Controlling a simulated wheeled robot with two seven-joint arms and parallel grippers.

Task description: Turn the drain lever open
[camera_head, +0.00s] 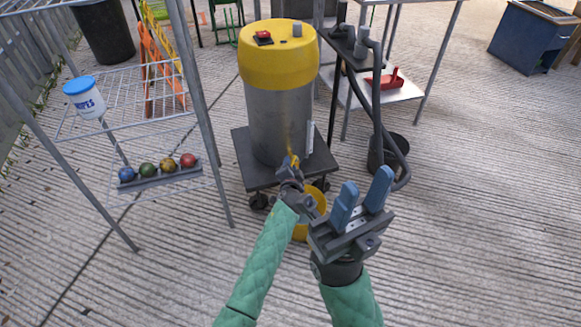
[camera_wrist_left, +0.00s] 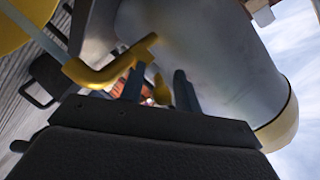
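The drain lever (camera_head: 293,161) is a small yellow handle low on the front of a grey drum vacuum with a yellow top (camera_head: 279,115). In the left wrist view the lever (camera_wrist_left: 98,76) is a bent yellow bar close to my fingers, crossing near the left-hand finger's tip. My left gripper (camera_head: 290,172) is at the lever. Its two fingers stand apart in the wrist view (camera_wrist_left: 160,88); whether the lever lies between them or touches one is unclear. My right gripper (camera_head: 362,204) is open and empty, to the right and nearer the camera.
The drum stands on a dark wheeled platform (camera_head: 244,158). A yellow bucket (camera_head: 316,203) sits below the lever, partly hidden by my left arm. A wire rack (camera_head: 130,125) with coloured balls (camera_head: 148,170) is left; a hose stand (camera_head: 375,95) is right.

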